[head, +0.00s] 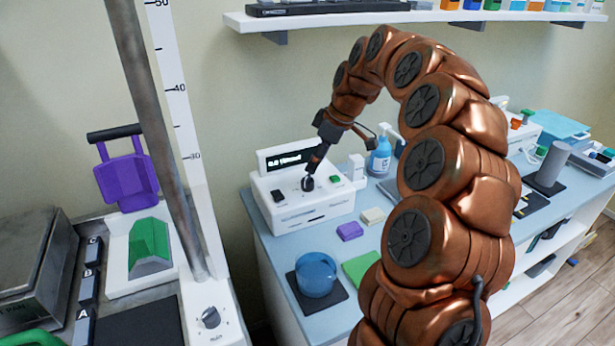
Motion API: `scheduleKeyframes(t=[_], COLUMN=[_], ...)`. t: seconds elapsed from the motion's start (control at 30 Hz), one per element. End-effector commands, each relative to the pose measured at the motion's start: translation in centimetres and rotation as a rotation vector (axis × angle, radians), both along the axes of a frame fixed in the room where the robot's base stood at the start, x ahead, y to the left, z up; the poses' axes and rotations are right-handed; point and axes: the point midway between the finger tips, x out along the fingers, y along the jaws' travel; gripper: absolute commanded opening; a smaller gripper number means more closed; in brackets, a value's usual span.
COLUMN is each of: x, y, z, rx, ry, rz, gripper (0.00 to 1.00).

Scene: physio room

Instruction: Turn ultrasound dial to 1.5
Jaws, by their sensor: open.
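The ultrasound unit is a white box (290,215) on the blue-topped table, with a dark display (287,158) whose text is too small to read surely. The dial (307,184) is a small dark knob on its sloped front panel. My gripper (311,172) points down at the dial, with its fingertips at or just above the knob. The fingers look narrow and partly merge with the dial, so contact cannot be told. A dark button (277,196) lies left of the dial and a green one (335,179) right of it.
A blue bowl (316,274) on a dark mat, purple and pale blocks, and a green pad (361,267) stand in front of the unit. A blue bottle (379,158) stands right of it. A tall metal post with a ruler (178,110) rises at left. A shelf (400,17) hangs above.

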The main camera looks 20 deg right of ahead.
Motion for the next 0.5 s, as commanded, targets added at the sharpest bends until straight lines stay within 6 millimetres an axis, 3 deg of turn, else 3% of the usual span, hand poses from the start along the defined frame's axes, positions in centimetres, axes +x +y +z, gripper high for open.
scheduleKeyframes(t=[0.5], x=[1.7], y=[1.7], z=[-5.7], rx=[0.001], ry=[0.000], rz=[-0.001], gripper=[0.65])
